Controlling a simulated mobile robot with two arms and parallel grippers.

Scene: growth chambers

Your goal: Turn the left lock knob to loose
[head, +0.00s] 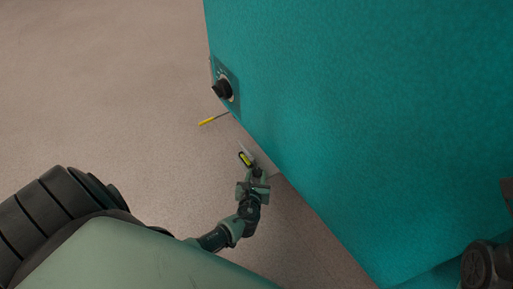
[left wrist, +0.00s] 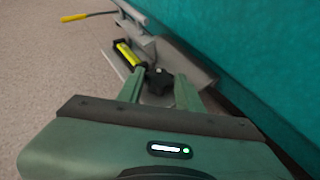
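A black star-shaped knob (left wrist: 158,80) sits on a grey metal fitting (left wrist: 157,99) low beside the teal chamber (head: 360,110). A yellow strip in a black frame (left wrist: 128,53) lies just left of the knob; it also shows in the head view (head: 245,158). My left gripper (head: 254,173) is low by the chamber's lower edge. In the left wrist view its two fingers are apart, with the knob showing between their tips. I cannot tell whether they touch it. The knob is not distinguishable in the head view.
A black round dial (head: 222,89) on a dark plate is on the chamber's left part. A yellow-handled rod (head: 207,121) sticks out near the chamber's lower edge; it also shows in the left wrist view (left wrist: 74,17). The floor (head: 100,90) on the left is clear.

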